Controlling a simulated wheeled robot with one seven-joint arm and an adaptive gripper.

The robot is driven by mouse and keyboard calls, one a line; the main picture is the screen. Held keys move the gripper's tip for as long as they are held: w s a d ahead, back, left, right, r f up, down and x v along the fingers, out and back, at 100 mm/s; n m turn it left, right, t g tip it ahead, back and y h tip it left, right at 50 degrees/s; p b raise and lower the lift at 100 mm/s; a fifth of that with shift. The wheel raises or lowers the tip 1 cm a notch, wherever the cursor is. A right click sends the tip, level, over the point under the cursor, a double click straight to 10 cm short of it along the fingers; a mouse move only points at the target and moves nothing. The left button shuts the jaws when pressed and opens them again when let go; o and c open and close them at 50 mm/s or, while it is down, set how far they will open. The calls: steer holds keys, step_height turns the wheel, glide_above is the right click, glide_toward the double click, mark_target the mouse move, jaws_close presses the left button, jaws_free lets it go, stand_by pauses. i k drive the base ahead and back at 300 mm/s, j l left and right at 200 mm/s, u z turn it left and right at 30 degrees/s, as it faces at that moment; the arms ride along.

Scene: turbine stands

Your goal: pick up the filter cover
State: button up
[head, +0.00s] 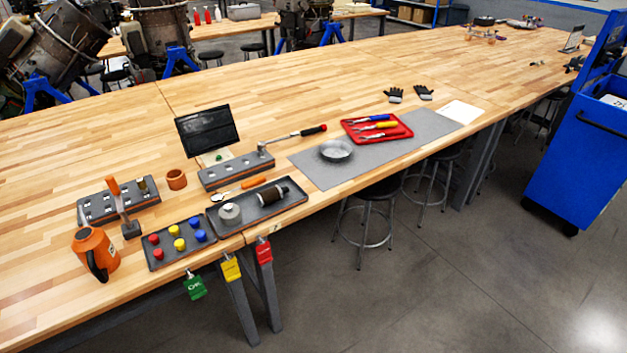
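No part is plainly marked as the filter cover. A grey tray (262,222) near the front edge of the wooden bench holds a round light-grey cap-like part (230,213), which may be the filter cover. A dark cylinder with a pale end, perhaps a filter (272,196), lies to its right in the same tray. A round, shallow metal dish (336,151) sits on the grey mat (320,175) farther right. My gripper is not in view.
A long-handled wrench (295,135) lies behind. A red tool tray (376,134) is on the mat. Stools (370,190) stand below the bench.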

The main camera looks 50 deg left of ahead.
mark_target(229, 214)
steer(key=u, duration=2.55)
steer(key=z, duration=3.45)
steer(key=u, duration=3.2)
